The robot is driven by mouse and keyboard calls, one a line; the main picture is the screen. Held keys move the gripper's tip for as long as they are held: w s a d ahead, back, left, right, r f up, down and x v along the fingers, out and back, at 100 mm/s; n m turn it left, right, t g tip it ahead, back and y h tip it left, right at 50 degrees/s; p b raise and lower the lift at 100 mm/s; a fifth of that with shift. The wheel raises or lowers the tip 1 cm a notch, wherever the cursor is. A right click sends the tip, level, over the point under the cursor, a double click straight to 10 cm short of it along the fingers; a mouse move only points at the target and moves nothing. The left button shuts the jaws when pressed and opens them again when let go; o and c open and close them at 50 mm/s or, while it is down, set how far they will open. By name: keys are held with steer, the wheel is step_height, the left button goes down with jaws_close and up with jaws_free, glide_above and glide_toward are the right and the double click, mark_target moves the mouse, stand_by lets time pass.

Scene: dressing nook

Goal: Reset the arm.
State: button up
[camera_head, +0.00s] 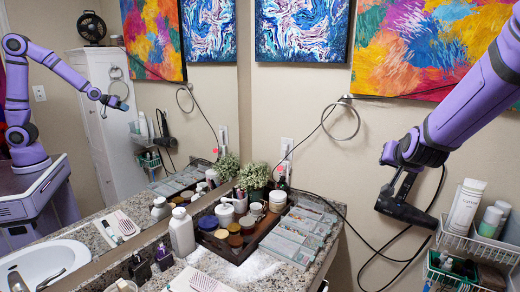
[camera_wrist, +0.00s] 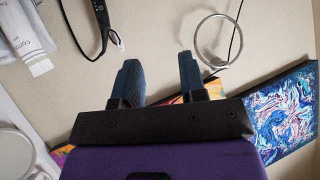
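My gripper (camera_wrist: 159,62) shows in the wrist view with its two dark fingers apart and nothing visible between them. It faces the beige wall. In the head view my purple arm comes in from the upper right, and my gripper (camera_head: 398,182) is at its lower end, in front of the wall. A black hair dryer (camera_head: 404,209) shows just below it; I cannot tell from this view how far apart they are. My arm and base also show in the mirror at left.
A metal towel ring (camera_head: 341,122) is on the wall, also in the wrist view (camera_wrist: 198,42). Paintings (camera_head: 440,45) hang above. Black cords hang nearby. A wire basket (camera_head: 470,245) with bottles is at right. The counter holds a crowded tray (camera_head: 240,250), a white bottle (camera_head: 182,232) and a plant (camera_head: 254,177).

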steer(key=s+a+r+n+g+y, duration=0.1)
steer(key=s+a+r+n, duration=0.2)
steer(key=s, duration=0.5)
steer(key=s+a+r+g+y, duration=0.1)
steer(key=s+a+r+g, duration=0.1)
steer(key=s+r, duration=0.45)
steer(key=s+a+f+n+g, duration=0.1)
steer(key=s+n+g, duration=0.1)
steer(key=s, duration=1.8)
steer(key=shift+s+a+g, duration=0.15)
steer(key=shift+g, duration=0.35)
